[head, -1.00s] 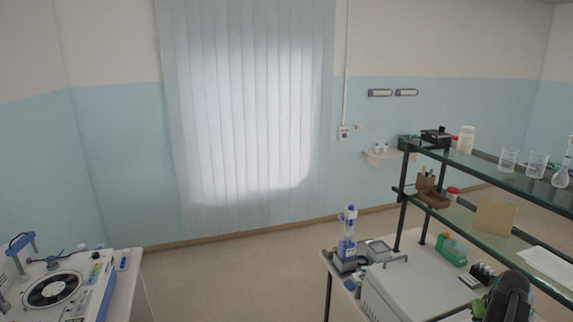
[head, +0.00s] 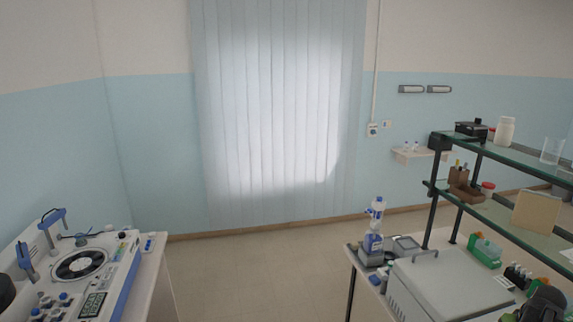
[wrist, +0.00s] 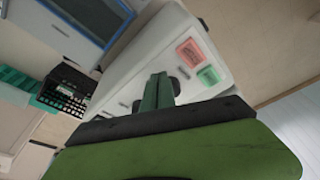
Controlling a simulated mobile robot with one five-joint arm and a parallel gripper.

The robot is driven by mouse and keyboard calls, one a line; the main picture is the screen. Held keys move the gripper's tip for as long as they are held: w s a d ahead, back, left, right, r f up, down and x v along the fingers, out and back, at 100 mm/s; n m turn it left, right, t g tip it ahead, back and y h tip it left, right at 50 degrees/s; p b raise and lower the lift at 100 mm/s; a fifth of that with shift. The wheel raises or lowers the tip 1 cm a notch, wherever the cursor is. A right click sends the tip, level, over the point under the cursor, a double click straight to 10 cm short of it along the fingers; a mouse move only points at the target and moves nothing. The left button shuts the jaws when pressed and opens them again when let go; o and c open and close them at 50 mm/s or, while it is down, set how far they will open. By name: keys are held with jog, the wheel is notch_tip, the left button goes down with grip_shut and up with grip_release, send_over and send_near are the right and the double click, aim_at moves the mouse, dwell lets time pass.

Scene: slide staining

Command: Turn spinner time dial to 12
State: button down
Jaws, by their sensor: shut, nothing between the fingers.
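A white and blue machine with a round black rotor (head: 80,265), which looks like the spinner, stands on the left bench in the head view. Several blue-capped knobs and a small display (head: 92,305) sit on its near side. Which knob is the time dial, and its setting, are too small to read. My gripper (wrist: 157,90) shows in the wrist view with its green fingers together and empty. Beyond it is a white device (wrist: 140,60) with a red and a green panel; I cannot tell whether the fingers touch it. My gripper is far from the rotor machine.
On the right bench are a white box with a handle (head: 445,285), a blue-white bottle (head: 374,230) and a green rack (head: 485,250). A glass shelf (head: 500,150) stands above it. Open floor (head: 250,270) lies between the benches.

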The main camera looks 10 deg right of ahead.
jog(key=shift+w+a, duration=0.2)
jog(key=shift+a, duration=0.1)
dwell(0.5)
jog(key=shift+w+a, duration=0.2)
jog(key=shift+a, duration=0.25)
jog(key=shift+w+a, duration=0.3)
jog(key=shift+w, duration=0.05)
jog(key=shift+a, duration=0.1)
jog(key=shift+s+a, duration=0.2)
jog(key=p+v, duration=0.3)
jog(key=p, duration=0.1)
jog(key=w+p+v, duration=0.1)
jog(key=p+v, duration=0.1)
jog(key=shift+d+r, duration=0.25)
jog(key=shift+r, duration=0.25)
